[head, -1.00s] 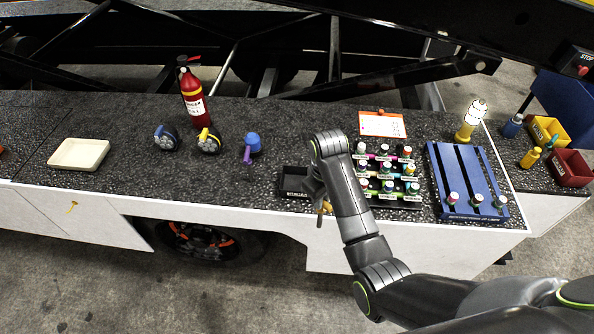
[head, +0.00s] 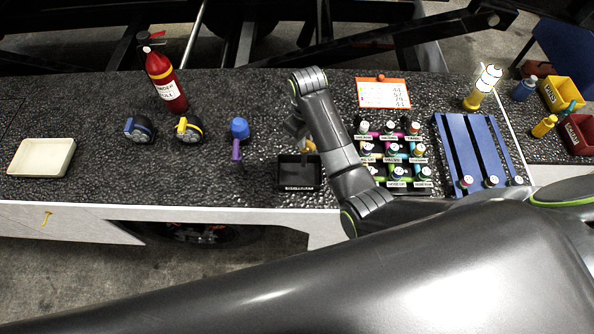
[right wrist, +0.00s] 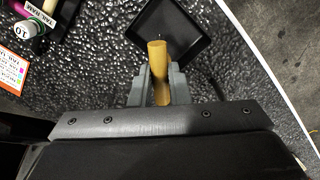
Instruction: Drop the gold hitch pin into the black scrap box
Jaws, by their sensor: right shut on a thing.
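The gold hitch pin (right wrist: 158,72) is between the two grey fingers of my right gripper (right wrist: 155,84), which is shut on it. In the head view a small bit of the pin (head: 309,146) shows beside my right gripper (head: 302,138), mostly hidden by my arm. The black scrap box (head: 298,185) is an open, shallow tray on the speckled worktop. It also shows in the right wrist view (right wrist: 200,50), where the pin's end overlaps its near edge. The pin appears above the worktop by the box; its exact height I cannot tell. My left gripper is not in view.
A rack of labelled bottles (head: 392,165) stands close right of the box, with a blue slotted tray (head: 470,150) beyond. A blue-capped item with a purple handle (head: 238,135) is to the left. A fire extinguisher (head: 165,82) and cream tray (head: 42,158) are farther left.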

